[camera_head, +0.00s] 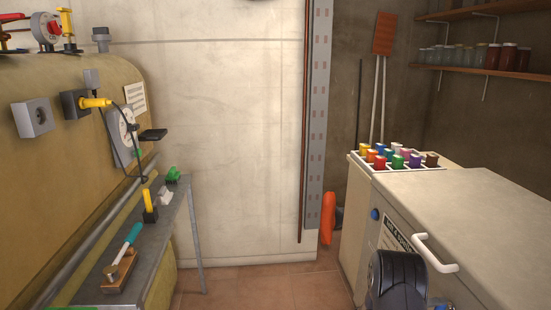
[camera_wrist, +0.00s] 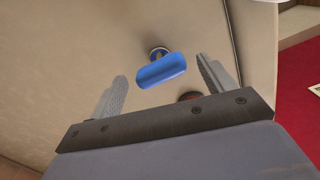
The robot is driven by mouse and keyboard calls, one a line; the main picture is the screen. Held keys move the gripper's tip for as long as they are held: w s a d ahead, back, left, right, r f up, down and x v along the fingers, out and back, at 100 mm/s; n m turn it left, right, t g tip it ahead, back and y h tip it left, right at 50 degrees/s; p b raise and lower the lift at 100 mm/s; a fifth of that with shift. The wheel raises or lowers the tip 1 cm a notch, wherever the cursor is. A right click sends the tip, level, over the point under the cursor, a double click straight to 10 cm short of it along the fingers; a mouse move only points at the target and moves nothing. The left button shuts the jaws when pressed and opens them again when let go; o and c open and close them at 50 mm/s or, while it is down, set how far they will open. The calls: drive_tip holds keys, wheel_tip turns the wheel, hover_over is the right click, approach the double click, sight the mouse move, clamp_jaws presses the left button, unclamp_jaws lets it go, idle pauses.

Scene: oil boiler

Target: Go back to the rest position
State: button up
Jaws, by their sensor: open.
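My gripper (camera_wrist: 160,68) shows in the wrist view with its two grey fingers spread wide and nothing held. A blue handle (camera_wrist: 162,71) on a round mount on a beige surface (camera_wrist: 60,80) appears between the fingertips. I cannot tell how far beyond the tips it is. A small reddish-brown round part (camera_wrist: 190,96) shows just below it, partly hidden by the gripper. In the head view, a dark part of my arm (camera_head: 397,282) is at the bottom right, in front of the beige cabinet (camera_head: 460,205). The gripper fingers are not clear there.
The cabinet bears a white handle (camera_head: 436,252), a blue knob (camera_head: 374,214) and a rack of coloured pieces (camera_head: 400,166). At left, a grey bench (camera_head: 165,222) with tools stands beside the yellow boiler (camera_head: 50,150). Open tiled floor (camera_head: 255,285) lies between.

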drive_tip(key=shift+s+a+m+b, duration=0.1)
drive_tip(key=shift+a+m+b, duration=0.4)
drive_tip(key=shift+m+b, duration=1.5)
drive_tip(key=shift+w+a+m+b, duration=0.1)
drive_tip(key=shift+a+m+b, duration=0.5)
drive_tip(key=shift+m, duration=2.65)
drive_tip(key=shift+s+a+m+b, duration=0.1)
drive_tip(key=shift+a+m+b, duration=0.3)
drive_tip(key=shift+m+b, duration=1.65)
drive_tip(key=shift+s+m+p, duration=0.1)
drive_tip(key=shift+m+p, duration=0.45)
drive_tip(key=shift+m, duration=0.05)
